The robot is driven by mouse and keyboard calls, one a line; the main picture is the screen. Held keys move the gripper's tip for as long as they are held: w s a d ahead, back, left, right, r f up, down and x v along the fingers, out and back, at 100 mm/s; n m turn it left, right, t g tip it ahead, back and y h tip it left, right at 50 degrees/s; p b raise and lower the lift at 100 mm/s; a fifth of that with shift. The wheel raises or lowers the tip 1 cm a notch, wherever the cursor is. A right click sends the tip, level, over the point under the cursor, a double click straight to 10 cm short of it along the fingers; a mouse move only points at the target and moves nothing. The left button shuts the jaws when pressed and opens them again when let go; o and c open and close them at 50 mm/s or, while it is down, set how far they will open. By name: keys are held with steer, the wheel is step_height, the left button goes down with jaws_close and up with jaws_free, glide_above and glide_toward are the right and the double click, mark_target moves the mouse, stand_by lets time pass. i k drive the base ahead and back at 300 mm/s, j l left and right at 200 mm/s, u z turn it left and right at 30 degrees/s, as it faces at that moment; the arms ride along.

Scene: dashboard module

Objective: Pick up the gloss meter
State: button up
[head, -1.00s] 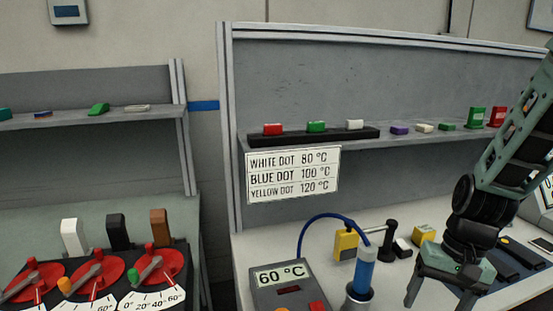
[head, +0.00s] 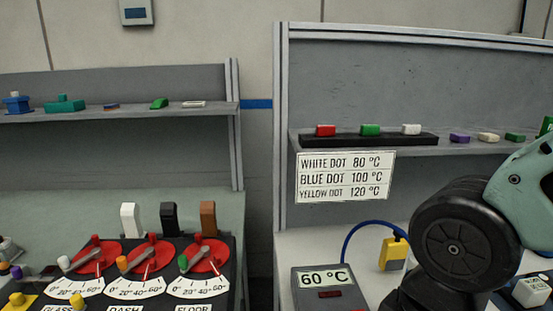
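I cannot tell for certain which object is the gloss meter; nothing in view carries a readable name. A small yellow and grey device (head: 394,253) stands upright on the right bench, just left of my arm. My arm's black joint and pale green link fill the lower right and hide much of that bench. My gripper is not visible in the head view.
A grey box reading 60 °C (head: 328,278) sits on the right bench, with a blue hose (head: 362,229) behind it. A dial panel (head: 150,262) with red discs is at lower left. Shelves hold small coloured blocks. A white object (head: 532,291) lies at lower right.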

mark_target(531, 293)
steer(key=z, duration=1.1)
